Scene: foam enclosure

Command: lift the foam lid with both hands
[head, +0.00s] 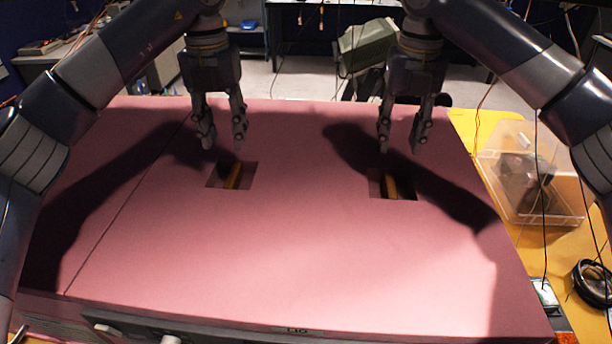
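The pink foam lid (290,250) lies flat across the middle of the head view. It has two rectangular cut-outs, each with a yellowish handle bar inside: a left handle (234,175) and a right handle (392,187). My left gripper (224,146) points down above and slightly behind the left cut-out, fingers apart and empty. My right gripper (399,149) points down above and slightly behind the right cut-out, fingers apart and empty. Neither gripper appears to touch the lid. The lower parts of the handles are hidden in the recesses.
A clear plastic bin (530,175) with dark items stands on the yellow table (490,125) at right. A black cable coil (593,283) lies at the right edge. A seam (130,205) runs along the foam at left. A grey panel with knobs (200,335) is below the front edge.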

